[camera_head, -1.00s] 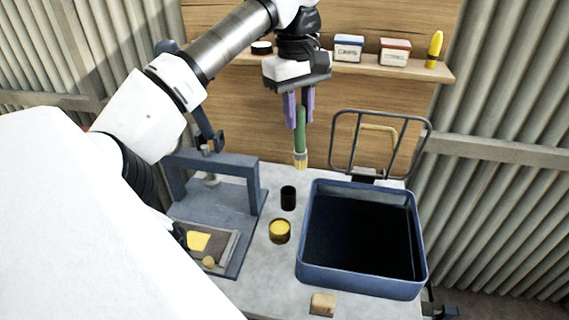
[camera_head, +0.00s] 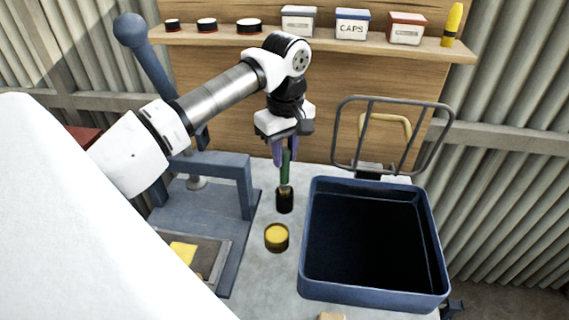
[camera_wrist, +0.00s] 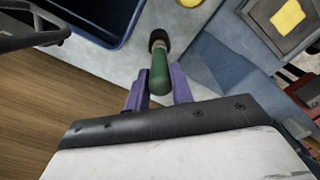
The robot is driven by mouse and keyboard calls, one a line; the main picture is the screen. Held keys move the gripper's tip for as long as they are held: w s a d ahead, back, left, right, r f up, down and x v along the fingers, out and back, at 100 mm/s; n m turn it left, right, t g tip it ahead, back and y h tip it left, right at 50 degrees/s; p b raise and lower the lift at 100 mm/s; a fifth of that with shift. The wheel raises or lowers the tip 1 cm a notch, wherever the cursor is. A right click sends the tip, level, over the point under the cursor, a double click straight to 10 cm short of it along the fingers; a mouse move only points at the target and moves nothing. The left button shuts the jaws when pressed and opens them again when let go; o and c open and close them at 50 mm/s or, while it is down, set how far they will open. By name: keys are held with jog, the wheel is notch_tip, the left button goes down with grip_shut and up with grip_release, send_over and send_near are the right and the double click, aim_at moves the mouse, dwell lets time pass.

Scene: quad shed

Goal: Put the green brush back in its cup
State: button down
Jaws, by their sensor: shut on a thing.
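The green brush (camera_head: 286,168) is upright, with its bristle end down at the mouth of the small black cup (camera_head: 285,203). The bristles seem to be inside the cup, but I cannot tell how deep. My gripper (camera_head: 285,155) is shut on the upper part of the green handle, above the cup. In the wrist view the brush (camera_wrist: 159,72) stands between the purple fingers of my gripper (camera_wrist: 158,88), and the dark rim of the cup (camera_wrist: 158,38) shows around its far end.
A yellow-topped round tin (camera_head: 277,237) stands in front of the cup. A large blue bin (camera_head: 374,298) is to the right, with a wire frame behind it. A blue press (camera_head: 215,168) is to the left. A shelf (camera_head: 330,45) with boxes runs behind.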

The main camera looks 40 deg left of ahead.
aim_at(285, 182)
notch_tip(285, 182, down, 4)
jog(key=shift+r+p, duration=0.15)
jog(key=shift+p, duration=0.35)
jog(key=shift+f, duration=0.35)
jog(key=shift+f+b, duration=0.15)
jog(key=shift+b, duration=0.2)
jog(key=c, duration=1.2)
grip_release()
jog(key=shift+r, duration=0.2)
jog(key=shift+r+p, duration=0.25)
jog(key=shift+p, duration=0.2)
notch_tip(285, 182, up, 12)
jog(key=shift+w+f+b, duration=0.1)
jog(key=shift+b, duration=1.05)
